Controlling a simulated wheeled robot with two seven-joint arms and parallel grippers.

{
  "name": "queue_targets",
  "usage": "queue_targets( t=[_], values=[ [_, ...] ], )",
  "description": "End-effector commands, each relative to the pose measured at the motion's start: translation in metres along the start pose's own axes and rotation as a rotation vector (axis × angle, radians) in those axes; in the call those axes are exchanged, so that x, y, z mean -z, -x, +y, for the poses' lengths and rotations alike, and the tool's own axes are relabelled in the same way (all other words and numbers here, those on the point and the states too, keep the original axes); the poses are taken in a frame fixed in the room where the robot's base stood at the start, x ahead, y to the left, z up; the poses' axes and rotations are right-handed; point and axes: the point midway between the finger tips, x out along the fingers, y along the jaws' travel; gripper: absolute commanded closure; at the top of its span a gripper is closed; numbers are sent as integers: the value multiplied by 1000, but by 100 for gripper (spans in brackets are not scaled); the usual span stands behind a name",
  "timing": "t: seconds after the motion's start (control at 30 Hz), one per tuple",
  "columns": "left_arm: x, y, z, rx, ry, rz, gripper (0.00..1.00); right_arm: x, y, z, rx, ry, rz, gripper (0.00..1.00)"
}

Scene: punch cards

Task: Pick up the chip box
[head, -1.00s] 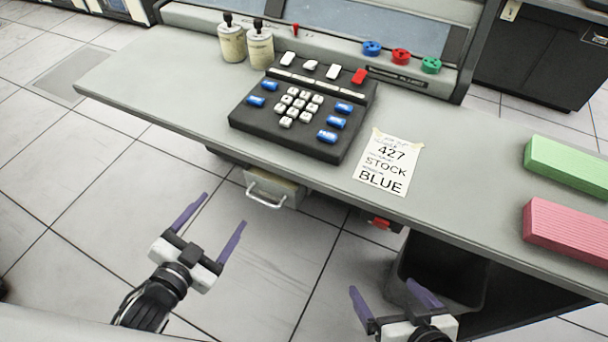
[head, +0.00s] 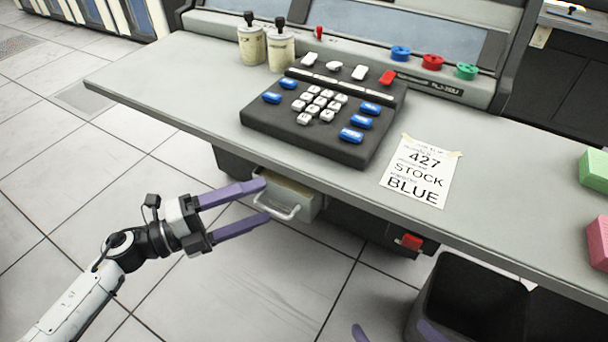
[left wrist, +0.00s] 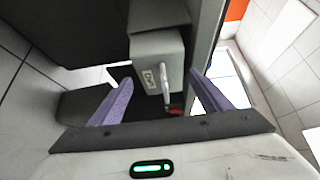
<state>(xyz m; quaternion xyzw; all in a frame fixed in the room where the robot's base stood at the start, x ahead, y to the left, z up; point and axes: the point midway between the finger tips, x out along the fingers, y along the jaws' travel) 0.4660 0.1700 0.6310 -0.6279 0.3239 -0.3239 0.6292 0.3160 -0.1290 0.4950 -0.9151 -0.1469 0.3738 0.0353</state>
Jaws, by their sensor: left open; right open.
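The likely chip box is a pale grey box (head: 302,203) with a metal handle (head: 290,213), under the front edge of the desk. The left wrist view shows this box (left wrist: 157,48) ahead, its handle (left wrist: 166,80) between the two purple fingers. My left gripper (head: 266,200) is open and empty, its fingertips close to the left side of the handle in the head view. I cannot tell whether they touch anything. My right gripper (head: 395,333) is open at the bottom edge, with only its purple fingertips showing.
A dark bin (head: 465,295) stands below at right. Green (head: 596,172) and pink (head: 598,243) card stacks lie at right.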

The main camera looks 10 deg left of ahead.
Motion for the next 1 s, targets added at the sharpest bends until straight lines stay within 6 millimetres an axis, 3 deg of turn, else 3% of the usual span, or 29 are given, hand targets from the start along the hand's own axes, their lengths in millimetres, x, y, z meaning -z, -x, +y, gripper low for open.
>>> queue_targets(
  t=[0.3, 0.57, 0.63, 0.83, 1.0],
  values=[
    [-2, -44, -1, 2, 1, -1, 28, -2, -6, -3, 13, 9, -21, 0],
    [-2, -48, -1, 1, 2, -1, 28, -3, -6, -4, 16, 8, -26, 0],
    [-2, -48, -1, 1, 1, -1, 35, -3, -6, -4, 16, 8, -26, 0],
    [-2, -48, -1, 1, 1, -1, 69, -2, -6, -4, 16, 9, -24, 0],
    [-2, -48, -3, 4, 0, -1, 70, -1, -6, -3, 16, 10, -22, 0]
  ],
)
